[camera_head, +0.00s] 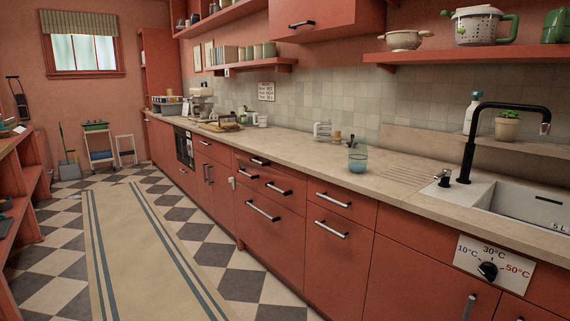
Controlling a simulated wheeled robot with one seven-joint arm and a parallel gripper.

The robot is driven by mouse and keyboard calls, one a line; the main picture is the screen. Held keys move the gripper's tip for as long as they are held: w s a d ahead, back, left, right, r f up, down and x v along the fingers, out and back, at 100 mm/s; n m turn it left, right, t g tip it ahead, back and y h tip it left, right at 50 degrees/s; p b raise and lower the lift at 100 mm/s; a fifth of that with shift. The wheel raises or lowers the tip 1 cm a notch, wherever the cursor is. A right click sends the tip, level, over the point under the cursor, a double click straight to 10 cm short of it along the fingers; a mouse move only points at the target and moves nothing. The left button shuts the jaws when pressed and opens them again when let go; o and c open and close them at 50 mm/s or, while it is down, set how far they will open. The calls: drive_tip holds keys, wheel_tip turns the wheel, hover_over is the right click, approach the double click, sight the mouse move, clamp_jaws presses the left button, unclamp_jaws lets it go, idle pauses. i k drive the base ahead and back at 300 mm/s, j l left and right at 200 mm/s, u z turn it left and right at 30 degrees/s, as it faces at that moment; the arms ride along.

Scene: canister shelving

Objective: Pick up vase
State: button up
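A bluish, see-through glass vessel (357,159) stands upright on the beige countertop (300,148), left of the sink. It may be the vase; I see nothing else that is clearly a vase. Nothing touches it from above. My gripper is not in view.
The sink (520,206) with a black faucet (472,135) lies to its right. Red cabinets (335,255) with drawer handles run below. A striped runner (150,250) covers the open checkered floor at left.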

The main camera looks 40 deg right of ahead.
sight(358, 153)
drive_tip(key=i+z, duration=0.2)
drive_tip(key=i, duration=0.5)
drive_tip(key=i+j+z, duration=0.2)
drive_tip(key=i, duration=0.5)
